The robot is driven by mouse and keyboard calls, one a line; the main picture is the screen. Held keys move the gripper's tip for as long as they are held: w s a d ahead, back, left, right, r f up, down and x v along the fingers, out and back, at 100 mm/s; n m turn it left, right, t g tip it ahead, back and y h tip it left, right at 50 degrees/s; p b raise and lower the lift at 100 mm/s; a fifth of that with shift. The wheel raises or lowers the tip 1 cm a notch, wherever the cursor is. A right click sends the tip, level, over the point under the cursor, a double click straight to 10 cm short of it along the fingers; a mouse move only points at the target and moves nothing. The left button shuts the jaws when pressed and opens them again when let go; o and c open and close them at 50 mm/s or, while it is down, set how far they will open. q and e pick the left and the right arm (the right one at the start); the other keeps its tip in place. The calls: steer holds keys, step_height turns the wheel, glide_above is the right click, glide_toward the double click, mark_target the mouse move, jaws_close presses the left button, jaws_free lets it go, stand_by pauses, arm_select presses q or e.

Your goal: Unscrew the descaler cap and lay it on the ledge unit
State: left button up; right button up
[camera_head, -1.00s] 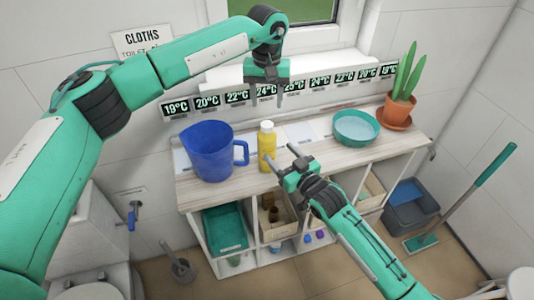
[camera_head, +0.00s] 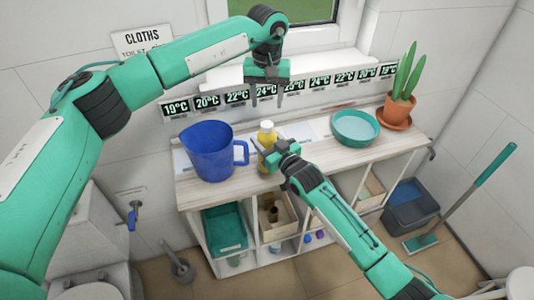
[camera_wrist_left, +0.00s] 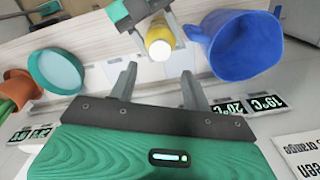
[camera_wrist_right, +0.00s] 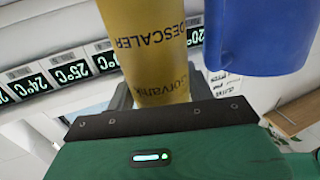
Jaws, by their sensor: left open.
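The yellow descaler bottle (camera_head: 266,137) stands upright on the wooden top of the ledge unit (camera_head: 325,152). Its pale cap (camera_wrist_left: 159,49) is on it and faces the left wrist camera. My right gripper (camera_head: 264,150) is at the bottle's body, with one finger on each side in the right wrist view, where the lettering on the bottle (camera_wrist_right: 150,45) shows. Whether the fingers press on it is hidden. My left gripper (camera_head: 267,103) hangs above and behind the bottle with fingers pointing down, open and empty.
A blue jug (camera_head: 207,155) stands close left of the bottle. A teal bowl (camera_head: 355,128) and a potted plant (camera_head: 397,115) are to the right. Temperature cards (camera_head: 237,98) line the wall behind. The top between bottle and bowl is clear.

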mark_target(267, 124)
jaws_close()
arm_select(q)
steer(key=n, duration=0.4)
steer(key=shift+f+n, duration=0.2)
steer(key=shift+n, duration=0.1)
step_height(267, 124, down, 8)
steer(key=shift+r, duration=0.2)
